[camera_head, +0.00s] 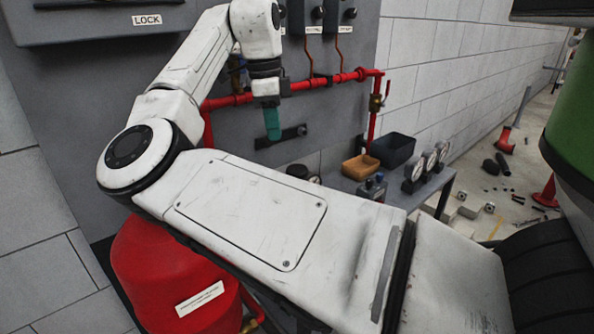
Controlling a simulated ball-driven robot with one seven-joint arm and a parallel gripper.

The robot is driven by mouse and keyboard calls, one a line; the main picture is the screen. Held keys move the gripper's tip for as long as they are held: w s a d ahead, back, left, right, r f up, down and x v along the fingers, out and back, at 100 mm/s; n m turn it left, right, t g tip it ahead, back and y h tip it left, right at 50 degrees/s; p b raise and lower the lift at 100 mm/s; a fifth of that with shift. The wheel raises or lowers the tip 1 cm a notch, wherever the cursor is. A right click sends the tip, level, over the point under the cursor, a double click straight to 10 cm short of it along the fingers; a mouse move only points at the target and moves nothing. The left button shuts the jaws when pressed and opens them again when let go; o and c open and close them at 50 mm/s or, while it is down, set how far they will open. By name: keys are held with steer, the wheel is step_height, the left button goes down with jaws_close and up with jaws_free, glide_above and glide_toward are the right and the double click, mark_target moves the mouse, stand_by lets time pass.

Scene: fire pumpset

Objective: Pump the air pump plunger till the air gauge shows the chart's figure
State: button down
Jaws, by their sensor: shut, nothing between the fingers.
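My gripper (272,124) hangs downward at the end of my white arm, its teal fingers shut and empty. It is in front of the grey panel, near a dark horizontal bar and below the red pipe. Three round gauges (429,160) stand in a row on the bench at the right; their needles and figures are too small to read, and I cannot tell which is the air gauge. I cannot make out the air pump plunger; my arm covers much of the middle of the view. No chart can be made out.
A red tank (180,276) stands at the lower left, partly behind my arm. A tan tray (361,167) and a dark bin (392,150) sit on the bench. A red pipe (300,86) crosses the panel. Loose parts lie on the floor at right.

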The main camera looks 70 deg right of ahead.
steer(key=shift+r+p, duration=0.15)
steer(key=shift+p, duration=0.25)
steer(key=p, duration=0.5)
steer(key=d+p, duration=0.1)
steer(key=p, duration=0.4)
steer(key=shift+w+d+r, duration=0.1)
steer(key=shift+r, duration=0.2)
steer(key=p, duration=0.4)
steer(key=shift+d, duration=0.1)
steer(key=s+p, duration=0.1)
steer(key=p, duration=0.5)
steer(key=s+f+p, duration=0.1)
steer(key=s+p, duration=0.1)
steer(key=p, duration=0.4)
steer(key=shift+s, duration=0.2)
steer(key=shift+f, duration=0.15)
